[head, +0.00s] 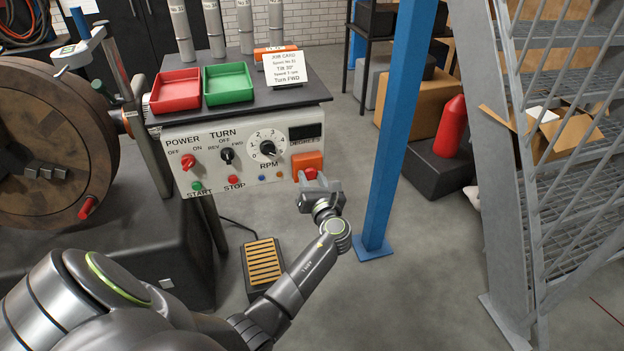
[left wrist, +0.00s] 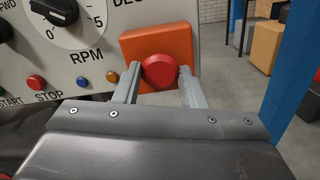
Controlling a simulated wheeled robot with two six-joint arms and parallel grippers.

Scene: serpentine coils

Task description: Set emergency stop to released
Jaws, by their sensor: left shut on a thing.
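The emergency stop is a round red button (left wrist: 161,72) on an orange box (left wrist: 135,47) at the lower right of the white control panel (head: 220,160). In the head view the orange box (head: 306,160) shows above my left gripper (head: 311,177). In the left wrist view my left gripper (left wrist: 158,88) has one finger on each side of the red button and is shut on it. The fingers hide part of the button's sides. I cannot tell from the picture whether the button is pressed in or out. My right gripper is not in view.
A red tray (head: 177,106) and a green tray (head: 229,99) lie on the shelf above the panel beside a job card (head: 284,68). A foot pedal (head: 263,262) is on the floor. A blue post (head: 392,130) stands right of my left arm.

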